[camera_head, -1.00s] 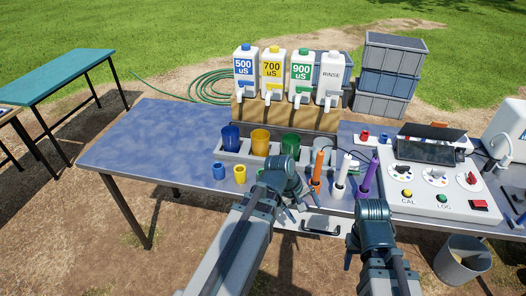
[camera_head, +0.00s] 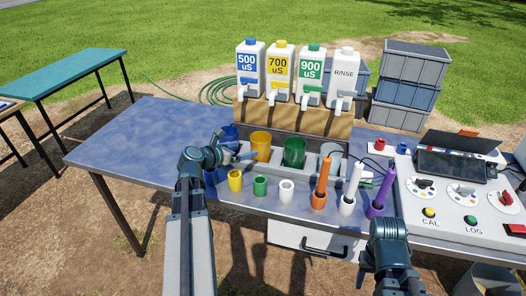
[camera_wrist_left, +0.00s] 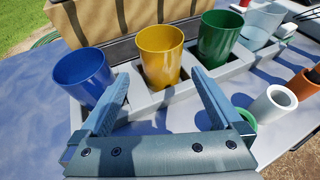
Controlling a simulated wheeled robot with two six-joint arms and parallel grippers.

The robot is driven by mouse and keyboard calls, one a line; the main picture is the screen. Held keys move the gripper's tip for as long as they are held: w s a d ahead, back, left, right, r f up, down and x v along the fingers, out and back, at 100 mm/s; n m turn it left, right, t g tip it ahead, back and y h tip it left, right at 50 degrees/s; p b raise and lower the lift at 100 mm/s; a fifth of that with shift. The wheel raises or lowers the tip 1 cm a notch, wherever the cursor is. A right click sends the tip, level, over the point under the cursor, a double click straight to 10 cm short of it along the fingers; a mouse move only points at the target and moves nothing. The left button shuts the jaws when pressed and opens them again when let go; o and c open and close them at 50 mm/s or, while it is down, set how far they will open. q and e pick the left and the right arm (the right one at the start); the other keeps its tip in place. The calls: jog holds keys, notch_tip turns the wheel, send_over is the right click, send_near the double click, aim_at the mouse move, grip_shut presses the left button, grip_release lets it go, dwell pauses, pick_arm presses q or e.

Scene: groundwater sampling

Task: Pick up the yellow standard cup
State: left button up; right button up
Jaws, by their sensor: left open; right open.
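A large yellow cup (camera_head: 261,146) stands upright in a grey rack, between a blue cup (camera_head: 229,138) and a green cup (camera_head: 294,152). A smaller yellow cup (camera_head: 235,181) stands on the table in front of the rack. My left gripper (camera_head: 239,151) is open and empty, just in front of and left of the large yellow cup. In the left wrist view the large yellow cup (camera_wrist_left: 160,62) is ahead, between the lines of the open fingers (camera_wrist_left: 161,90); whether they touch it I cannot tell. My right gripper (camera_head: 368,268) is low at the table's front, its fingers mostly hidden.
Small green (camera_head: 260,186) and white (camera_head: 286,190) cups stand near the front edge, beside orange (camera_head: 322,180), white (camera_head: 351,186) and purple (camera_head: 381,194) probes in holders. Labelled jugs (camera_head: 280,72) stand behind the rack. A control panel (camera_head: 455,205) fills the right; the table's left is clear.

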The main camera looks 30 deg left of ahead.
aim_at(254, 147)
pick_arm(q)
jog(key=b+x, duration=0.2)
jog(key=x, duration=0.5)
jog(key=shift+w+f+b, duration=0.2)
jog(key=shift+f+b, duration=0.05)
jog(key=shift+b, duration=0.15)
jog(key=shift+w+d+f, duration=0.1)
jog(key=shift+w+d, duration=0.05)
jog(key=shift+w, duration=0.3)
jog(key=shift+w+f+b, duration=0.35)
jog(key=shift+w+b, duration=0.1)
jog(key=shift+w, duration=0.05)
jog(key=b+x, duration=0.1)
jog(key=x, duration=0.3)
jog(key=shift+f+b, duration=0.15)
jog(key=shift+b, duration=0.2)
jog(key=c, duration=1.1)
